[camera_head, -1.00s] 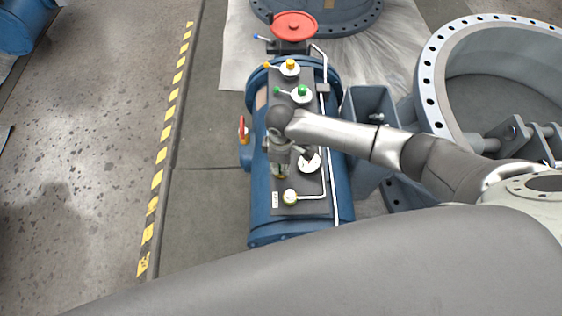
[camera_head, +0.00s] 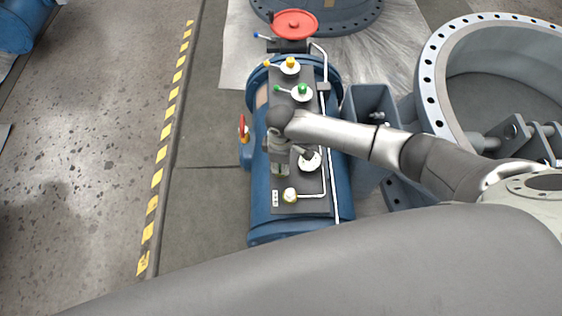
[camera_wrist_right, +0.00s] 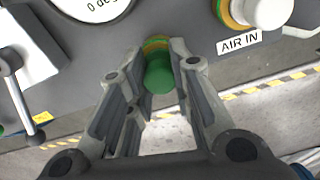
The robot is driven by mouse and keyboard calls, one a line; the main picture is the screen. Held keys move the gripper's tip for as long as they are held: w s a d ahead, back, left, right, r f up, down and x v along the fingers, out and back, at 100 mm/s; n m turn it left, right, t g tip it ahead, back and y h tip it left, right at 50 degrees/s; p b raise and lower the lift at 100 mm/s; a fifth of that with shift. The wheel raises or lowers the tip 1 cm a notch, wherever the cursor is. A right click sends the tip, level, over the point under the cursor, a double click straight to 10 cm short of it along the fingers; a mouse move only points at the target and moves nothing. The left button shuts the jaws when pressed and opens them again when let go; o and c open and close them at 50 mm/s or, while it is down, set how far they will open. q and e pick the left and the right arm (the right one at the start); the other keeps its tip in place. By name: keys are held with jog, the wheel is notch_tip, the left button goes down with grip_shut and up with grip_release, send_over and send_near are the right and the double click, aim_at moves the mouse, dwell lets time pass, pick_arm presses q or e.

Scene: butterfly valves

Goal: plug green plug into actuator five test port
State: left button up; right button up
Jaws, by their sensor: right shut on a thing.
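The green plug (camera_wrist_right: 159,76) sits between the fingertips of my right gripper (camera_wrist_right: 157,62) in the right wrist view. My right gripper is shut on it. A ring with yellow and green bands (camera_wrist_right: 155,43) shows just behind the plug against the dark panel. I cannot tell how deep the plug sits in it. In the head view my right gripper (camera_head: 280,168) is over the left part of the dark panel (camera_head: 312,183) on the blue actuator (camera_head: 260,210). My left gripper is not in view.
A white dial (camera_head: 310,161) is just right of my gripper. A pale round fitting (camera_head: 290,195) is below it, and the "AIR IN" label (camera_wrist_right: 239,42) shows in the wrist view. Green (camera_head: 303,90) and yellow (camera_head: 290,63) knobs and a white pipe (camera_head: 324,120) are near my arm.

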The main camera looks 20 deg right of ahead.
jog(key=shift+f, duration=0.1)
jog(key=o, duration=0.9)
jog(key=o, duration=0.5)
jog(key=shift+c, duration=0.2)
jog(key=shift+r, duration=0.2)
notch_tip(320, 180, up, 7)
jog(key=p, duration=0.8)
jog(key=shift+r, duration=0.15)
